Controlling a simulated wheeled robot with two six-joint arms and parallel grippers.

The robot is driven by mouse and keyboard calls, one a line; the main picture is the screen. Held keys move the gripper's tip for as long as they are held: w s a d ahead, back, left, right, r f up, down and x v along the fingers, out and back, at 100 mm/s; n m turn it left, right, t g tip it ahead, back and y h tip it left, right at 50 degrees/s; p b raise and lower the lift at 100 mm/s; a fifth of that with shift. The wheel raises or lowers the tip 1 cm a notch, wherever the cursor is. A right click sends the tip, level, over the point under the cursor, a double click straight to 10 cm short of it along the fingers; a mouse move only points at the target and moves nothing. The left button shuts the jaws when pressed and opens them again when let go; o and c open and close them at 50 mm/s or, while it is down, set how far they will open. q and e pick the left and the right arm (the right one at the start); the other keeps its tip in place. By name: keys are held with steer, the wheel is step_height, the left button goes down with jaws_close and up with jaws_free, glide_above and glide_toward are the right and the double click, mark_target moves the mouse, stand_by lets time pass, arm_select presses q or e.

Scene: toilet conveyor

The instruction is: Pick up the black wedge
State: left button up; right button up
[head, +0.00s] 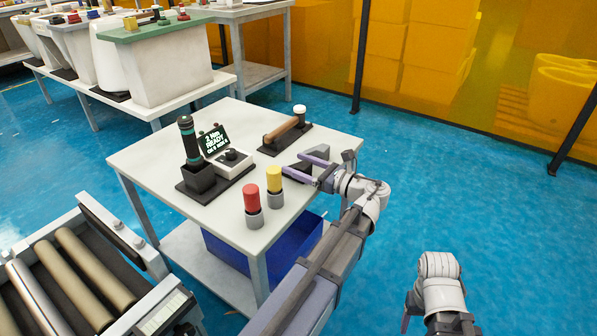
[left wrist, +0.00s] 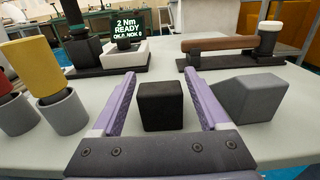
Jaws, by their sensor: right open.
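The black wedge (left wrist: 160,106) stands on the light table between the two purple fingers of my left gripper (left wrist: 160,82). The fingers are open, with a visible gap on each side of it. In the head view the same gripper (head: 295,165) is low over the table's right side, and the black wedge (head: 301,168) shows as a dark shape between the fingers. A grey wedge (left wrist: 250,97) lies just right of the fingers in the left wrist view. My right gripper (head: 408,318) is off the table at lower right, open, with its fingertips mostly hidden.
Red (head: 250,194) and yellow (head: 274,179) capped cylinders stand left of my left gripper. Behind are a black-based screwdriver stand (head: 196,178), a display box (head: 229,160) and a brown-handled tool on a dark base (head: 288,133). A roller conveyor (head: 95,265) is at lower left.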

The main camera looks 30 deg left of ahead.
mark_target(299, 164)
arm_select(q)
jaws_close()
stand_by(0.4)
steer(key=shift+r, duration=0.1)
step_height(299, 164, up, 10)
steer(key=p, duration=1)
